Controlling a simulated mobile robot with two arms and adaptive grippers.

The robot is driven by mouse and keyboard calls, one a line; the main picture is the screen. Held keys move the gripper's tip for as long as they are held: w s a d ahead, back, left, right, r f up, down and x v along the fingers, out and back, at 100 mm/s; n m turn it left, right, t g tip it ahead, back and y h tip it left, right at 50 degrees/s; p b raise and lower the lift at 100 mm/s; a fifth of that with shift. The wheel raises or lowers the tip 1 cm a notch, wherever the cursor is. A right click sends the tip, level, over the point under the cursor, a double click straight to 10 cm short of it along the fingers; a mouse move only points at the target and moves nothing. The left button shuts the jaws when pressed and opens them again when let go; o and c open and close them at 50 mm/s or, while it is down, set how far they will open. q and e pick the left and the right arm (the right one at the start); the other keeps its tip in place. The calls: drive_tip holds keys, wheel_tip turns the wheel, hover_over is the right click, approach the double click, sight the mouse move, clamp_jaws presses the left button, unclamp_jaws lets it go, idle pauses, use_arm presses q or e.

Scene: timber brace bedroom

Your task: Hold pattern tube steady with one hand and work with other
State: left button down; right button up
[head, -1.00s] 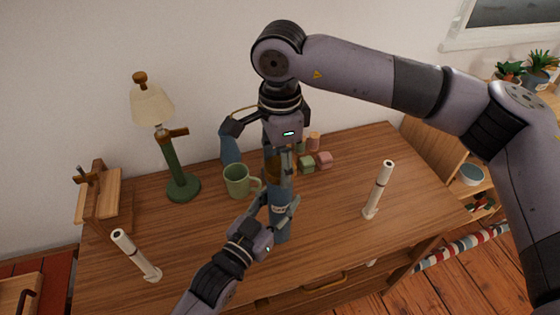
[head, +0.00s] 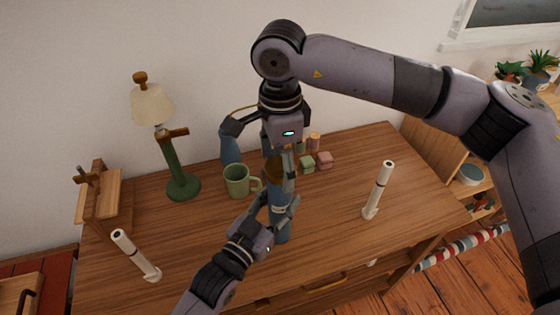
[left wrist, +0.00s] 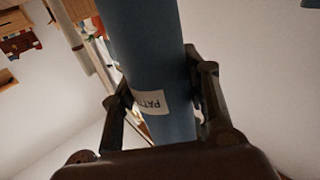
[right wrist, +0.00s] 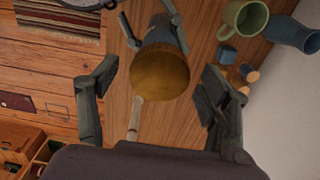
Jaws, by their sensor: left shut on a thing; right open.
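The pattern tube (head: 279,222) is a blue cylinder standing upright on the wooden dresser top, with a brown cap (head: 272,170) at its upper end. My left gripper (head: 279,205) is shut around the tube's body from the front. In the left wrist view the tube (left wrist: 150,50) lies between both fingers, with a partly covered white label reading "PATT". My right gripper (right wrist: 158,72) is open and points down over the tube's top. In the right wrist view its fingers stand on both sides of the cap (right wrist: 160,80), apart from it.
A green mug (head: 237,182) and blue vase (head: 230,150) stand close behind left. A lamp (head: 182,186) and wooden stand (head: 105,200) are further left. White posts stand right (head: 378,190) and front left (head: 136,257). The right dresser top is mostly clear.

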wheel_tip(320, 180, up, 12)
idle(0.4)
use_arm(q)
drive_tip(key=c, duration=0.8)
unclamp_jaws()
drive_tip(key=shift+c, duration=0.2)
drive_tip(key=shift+s, duration=0.1)
drive_tip(key=v, duration=1.2)
